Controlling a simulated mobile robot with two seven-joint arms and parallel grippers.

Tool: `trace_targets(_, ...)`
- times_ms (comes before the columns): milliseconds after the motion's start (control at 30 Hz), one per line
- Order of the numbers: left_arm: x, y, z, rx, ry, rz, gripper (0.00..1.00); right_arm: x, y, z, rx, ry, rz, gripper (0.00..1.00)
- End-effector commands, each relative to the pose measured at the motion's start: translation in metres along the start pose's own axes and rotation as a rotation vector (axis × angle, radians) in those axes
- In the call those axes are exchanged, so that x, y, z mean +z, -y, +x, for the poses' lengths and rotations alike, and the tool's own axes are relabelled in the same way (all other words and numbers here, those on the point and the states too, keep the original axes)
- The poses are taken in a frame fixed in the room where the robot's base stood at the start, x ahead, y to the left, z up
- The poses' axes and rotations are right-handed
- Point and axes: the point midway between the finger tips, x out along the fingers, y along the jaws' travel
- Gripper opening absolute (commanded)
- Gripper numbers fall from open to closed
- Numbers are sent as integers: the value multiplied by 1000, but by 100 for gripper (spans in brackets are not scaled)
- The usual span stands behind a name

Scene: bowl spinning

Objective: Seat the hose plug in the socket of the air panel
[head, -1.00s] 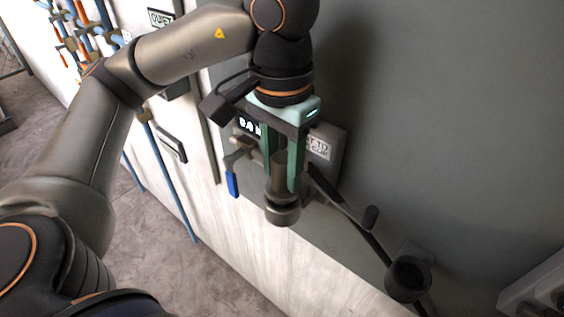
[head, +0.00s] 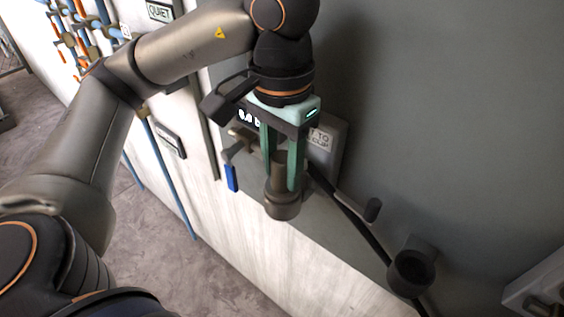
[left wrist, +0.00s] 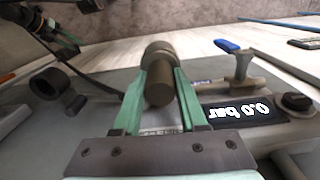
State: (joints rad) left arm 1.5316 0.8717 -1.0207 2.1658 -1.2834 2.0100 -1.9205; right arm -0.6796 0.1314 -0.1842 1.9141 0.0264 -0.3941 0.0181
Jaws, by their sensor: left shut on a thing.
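My left gripper (head: 281,180) has its two green fingers shut on a dark grey-brown cylinder, which I take to be the hose plug (head: 280,162). In the left wrist view, the plug (left wrist: 159,84) sits between the green fingers. A wider round collar (head: 283,206) is at its far end, beyond the fingertips; it also shows in the left wrist view (left wrist: 158,50). I cannot tell whether this collar is the socket or part of the plug, nor how deep any joint is. The air panel (head: 330,145) is behind the gripper, its label partly covered.
The panel's display (left wrist: 258,108) reads 0.0 bar. A valve lever with a blue handle (head: 231,178) is left of the plug. A black hose (head: 350,213) runs down right towards a dark cup-like holder (head: 411,270).

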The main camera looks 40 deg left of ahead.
Motion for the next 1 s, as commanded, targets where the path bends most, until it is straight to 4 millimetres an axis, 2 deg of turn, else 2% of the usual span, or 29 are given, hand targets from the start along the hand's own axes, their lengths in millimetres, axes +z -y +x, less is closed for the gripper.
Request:
trace_targets(300, 0, 0, 1, 0, -1, 0, 0, 1, 0, 1, 0, 0, 0, 50)
trace_targets(333, 0, 0, 1, 0, -1, 0, 45, 1, 0, 1, 0, 0, 0, 50)
trace_targets(600, 0, 0, 1, 0, -1, 0, 75, 1, 0, 1, 0, 0, 0, 50)
trace_targets(867, 0, 0, 1, 0, 0, 0, 77, 1, 0, 1, 0, 0, 0, 50)
trace_targets(1000, 0, 0, -8, 0, -2, 0, 77, -1, 0, -1, 0, 0, 0, 50)
